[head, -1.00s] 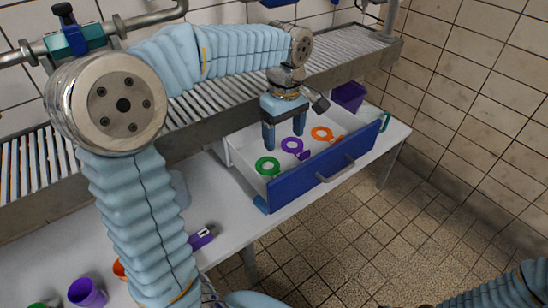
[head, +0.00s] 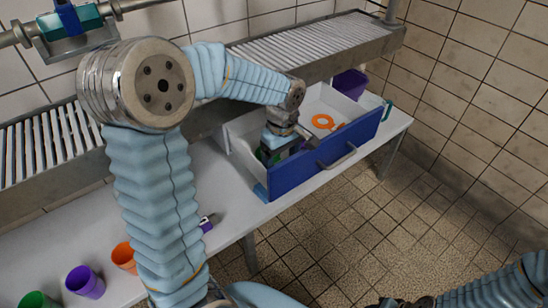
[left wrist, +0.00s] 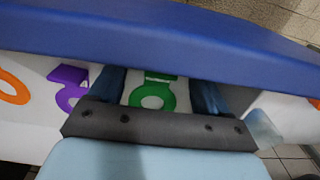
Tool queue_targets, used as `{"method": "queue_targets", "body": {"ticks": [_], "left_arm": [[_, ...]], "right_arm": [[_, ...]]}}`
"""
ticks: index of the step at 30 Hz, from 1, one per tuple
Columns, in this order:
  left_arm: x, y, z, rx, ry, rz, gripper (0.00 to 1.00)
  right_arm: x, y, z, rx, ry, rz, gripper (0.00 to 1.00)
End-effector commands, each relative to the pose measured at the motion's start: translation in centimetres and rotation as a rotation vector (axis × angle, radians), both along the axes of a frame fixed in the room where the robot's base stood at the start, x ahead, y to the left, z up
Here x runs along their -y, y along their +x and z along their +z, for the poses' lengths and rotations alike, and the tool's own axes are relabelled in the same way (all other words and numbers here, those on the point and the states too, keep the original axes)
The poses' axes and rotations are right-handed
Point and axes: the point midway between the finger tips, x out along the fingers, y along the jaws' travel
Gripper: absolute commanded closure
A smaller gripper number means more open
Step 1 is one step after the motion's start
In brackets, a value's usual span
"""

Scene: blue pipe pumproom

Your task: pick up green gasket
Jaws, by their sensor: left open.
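The green gasket (left wrist: 168,98), a ring with a tab, lies in the open drawer (head: 318,165). In the left wrist view it lies between the two fingers of my left gripper (left wrist: 157,92), with a gap on each side. My left gripper (head: 280,150) is open and reaches down into the near-left part of the drawer. In the head view its fingers and most of the green gasket are hidden by the gripper and the drawer front. My right gripper is out of view; only part of that arm shows at the lower right.
A purple gasket (left wrist: 70,92) lies beside the left finger, and an orange gasket (head: 322,121) lies farther along the drawer. The blue drawer front stands close to the gripper. Purple (head: 85,282), orange (head: 124,257) and green (head: 38,300) cups stand on the table.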

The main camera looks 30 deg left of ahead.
Motion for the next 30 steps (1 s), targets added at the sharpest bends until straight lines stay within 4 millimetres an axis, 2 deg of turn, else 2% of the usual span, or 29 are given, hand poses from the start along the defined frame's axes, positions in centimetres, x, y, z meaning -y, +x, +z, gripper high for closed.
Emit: {"method": "queue_targets", "body": {"ticks": [4, 15, 16, 23, 26, 30], "left_arm": [[0.0, 0.0, 0.0, 0.0, 0.0, 0.0, 0.22], [0.0, 0.0, 0.1, 0.0, 0.0, 0.0, 0.79], [0.0, 0.0, 0.1, 0.001, 0.0, 0.0, 0.81], [0.0, 0.0, 0.3, 0.002, -0.001, 0.0, 0.81], [0.0, 0.1, 1.5, 0.003, 0.0, 0.0, 0.81], [0.0, 0.1, 4.5, 0.005, -0.001, 0.001, 0.81]], "right_arm": [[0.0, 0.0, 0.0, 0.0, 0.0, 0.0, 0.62], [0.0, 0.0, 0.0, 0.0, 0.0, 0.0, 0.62], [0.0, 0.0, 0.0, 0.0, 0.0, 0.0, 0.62], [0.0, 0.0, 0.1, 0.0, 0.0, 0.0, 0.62], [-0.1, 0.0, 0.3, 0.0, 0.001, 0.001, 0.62], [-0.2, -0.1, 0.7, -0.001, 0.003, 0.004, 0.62]]}}
